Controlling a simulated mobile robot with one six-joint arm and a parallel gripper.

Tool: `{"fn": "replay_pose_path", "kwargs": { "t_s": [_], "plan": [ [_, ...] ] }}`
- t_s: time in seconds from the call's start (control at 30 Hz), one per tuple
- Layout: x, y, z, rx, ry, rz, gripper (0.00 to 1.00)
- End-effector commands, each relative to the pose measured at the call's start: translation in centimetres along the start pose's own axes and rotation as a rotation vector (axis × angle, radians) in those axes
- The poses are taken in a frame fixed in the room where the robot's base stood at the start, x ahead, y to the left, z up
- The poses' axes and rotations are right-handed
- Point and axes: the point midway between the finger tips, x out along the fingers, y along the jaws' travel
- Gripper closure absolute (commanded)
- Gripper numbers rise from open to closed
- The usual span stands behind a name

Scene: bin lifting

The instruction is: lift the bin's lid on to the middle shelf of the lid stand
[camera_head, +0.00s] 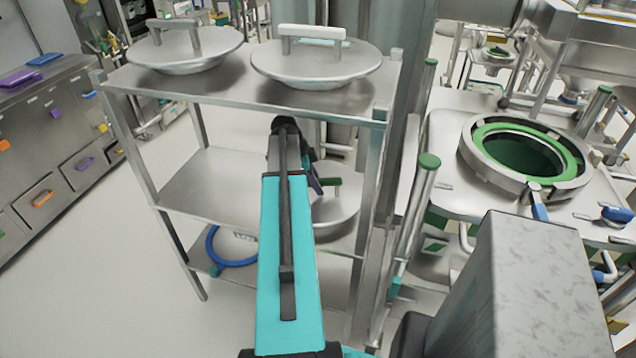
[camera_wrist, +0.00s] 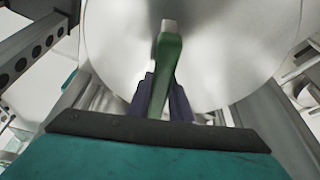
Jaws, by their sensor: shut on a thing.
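The round steel lid (camera_head: 343,207) is at the right part of the lid stand's middle shelf (camera_head: 205,188), partly hidden behind my arm. I cannot tell whether it rests on the shelf or hangs just above it. My gripper (camera_head: 317,182) is at the lid's handle. In the wrist view, the dark fingers of my gripper (camera_wrist: 163,100) are shut on the green handle (camera_wrist: 168,60), with the lid's disc (camera_wrist: 230,50) behind it. The bin (camera_head: 478,155) at the right has a green-lined opening and no lid on it.
Two other lids with handles, one left (camera_head: 180,50) and one right (camera_head: 310,68), lie on the stand's top shelf (camera_head: 225,92). A stand post (camera_head: 370,190) is close right of the held lid. A blue ring (camera_head: 208,247) is on the lower shelf. Drawers (camera_head: 60,140) line the left.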

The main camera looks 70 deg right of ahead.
Motion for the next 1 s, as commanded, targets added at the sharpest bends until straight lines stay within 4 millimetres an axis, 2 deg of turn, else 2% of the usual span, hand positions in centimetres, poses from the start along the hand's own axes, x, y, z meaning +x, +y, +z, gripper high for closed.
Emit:
{"fn": "replay_pose_path", "kwargs": {
  "t_s": [0.3,0.33,0.43,0.47,0.77,1.0],
  "plan": [
    [-0.17,-0.06,-0.18,0.001,0.003,-0.002,1.00],
    [-0.17,-0.06,-0.18,0.001,0.003,-0.002,0.78],
    [-0.13,-0.04,-0.16,0.001,0.002,-0.002,0.61],
    [-0.12,-0.04,-0.14,0.001,0.002,-0.002,0.59],
    [0.11,0.03,0.04,0.000,-0.002,0.001,0.59],
    [-0.77,-0.03,0.04,0.000,0.000,0.000,0.59]
  ]
}}
